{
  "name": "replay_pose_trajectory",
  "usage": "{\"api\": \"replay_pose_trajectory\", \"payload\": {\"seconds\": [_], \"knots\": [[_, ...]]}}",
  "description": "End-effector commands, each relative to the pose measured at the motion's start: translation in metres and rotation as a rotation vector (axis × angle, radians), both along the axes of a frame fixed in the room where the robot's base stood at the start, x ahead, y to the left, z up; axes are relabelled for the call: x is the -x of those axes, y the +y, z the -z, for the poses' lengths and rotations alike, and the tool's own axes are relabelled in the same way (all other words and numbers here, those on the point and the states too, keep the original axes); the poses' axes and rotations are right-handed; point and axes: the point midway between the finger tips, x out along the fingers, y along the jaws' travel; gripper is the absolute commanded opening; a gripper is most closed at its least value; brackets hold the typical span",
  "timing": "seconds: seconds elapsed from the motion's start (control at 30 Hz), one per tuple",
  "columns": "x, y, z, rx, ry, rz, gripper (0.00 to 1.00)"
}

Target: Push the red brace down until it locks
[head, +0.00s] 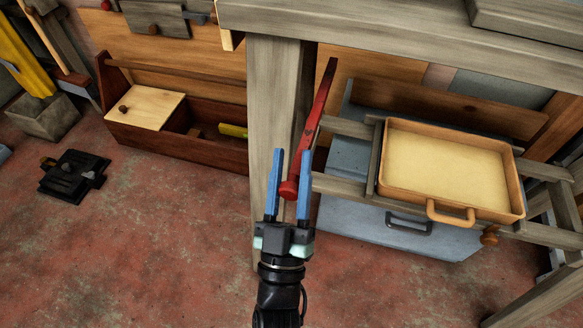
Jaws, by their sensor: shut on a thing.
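The red brace (318,120) is a long thin bar beside the grey wooden post (270,110). Its upper end rises toward the beam, and it slants down and left to a round red knob at its lower end. My gripper (291,168) reaches up from below with two blue fingers, one on each side of the brace's lower part, shut on it near the knob. The gripper hides part of the lower post. Whether the brace is locked cannot be told from this view.
A grey wooden beam (400,30) crosses above. At right, an orange tray (383,160) rests on wooden rails over a grey-blue box (350,222). A brown wooden toolbox (190,150) stands behind at left. Open reddish floor (150,250) lies at lower left.

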Motion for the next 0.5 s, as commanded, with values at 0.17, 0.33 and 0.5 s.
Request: {"api": "replay_pose_trajectory", "payload": {"seconds": [0.17, 0.33, 0.5], "knots": [[0.0001, -0.0012, 0.0091, 0.003, 0.018, 0.002, 0.00], [0.0002, -0.0012, 0.0110, 0.003, 0.023, 0.002, 0.00], [0.0001, -0.0011, 0.0095, 0.002, 0.020, 0.001, 0.66]]}}
